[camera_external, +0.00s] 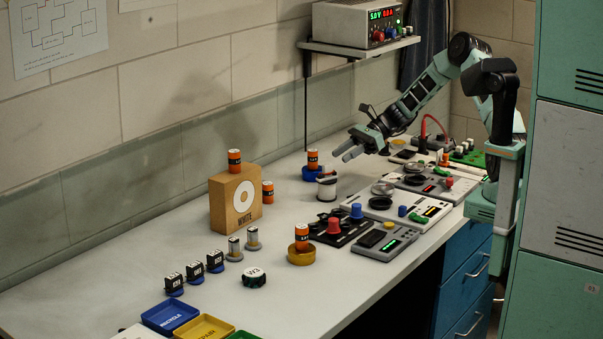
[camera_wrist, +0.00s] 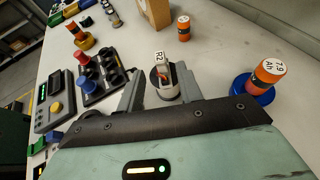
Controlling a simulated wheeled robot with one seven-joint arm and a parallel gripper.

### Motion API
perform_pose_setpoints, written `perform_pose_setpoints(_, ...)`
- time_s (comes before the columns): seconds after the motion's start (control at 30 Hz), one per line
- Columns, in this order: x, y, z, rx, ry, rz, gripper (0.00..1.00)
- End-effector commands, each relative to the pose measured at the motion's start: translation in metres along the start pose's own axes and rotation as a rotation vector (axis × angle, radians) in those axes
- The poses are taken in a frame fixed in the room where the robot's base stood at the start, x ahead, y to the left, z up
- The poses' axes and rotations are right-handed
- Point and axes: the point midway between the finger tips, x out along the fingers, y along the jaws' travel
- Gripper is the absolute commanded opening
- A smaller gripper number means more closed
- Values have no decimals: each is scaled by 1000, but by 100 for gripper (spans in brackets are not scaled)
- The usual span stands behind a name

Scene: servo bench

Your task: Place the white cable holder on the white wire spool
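No other white cable holder is clearly visible.
Another orange cell (camera_external: 267,192) is beside the tan box. Instrument panels (camera_external: 384,243) line the front right edge. Coloured trays (camera_external: 170,316) lie front left. Bench between them is partly free.

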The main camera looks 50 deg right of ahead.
Motion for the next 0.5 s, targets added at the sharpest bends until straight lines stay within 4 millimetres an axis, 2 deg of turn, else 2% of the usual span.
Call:
perform_pose_setpoints(0.13,-22,0,-1,-3,1,-2,36)
perform_pose_setpoints(0.3,-32,0,0,-1,0,0,36)
perform_pose_setpoints(0.43,-30,2,3,-11,7,11,36)
perform_pose_setpoints(0.5,-16,12,13,-54,33,51,36)
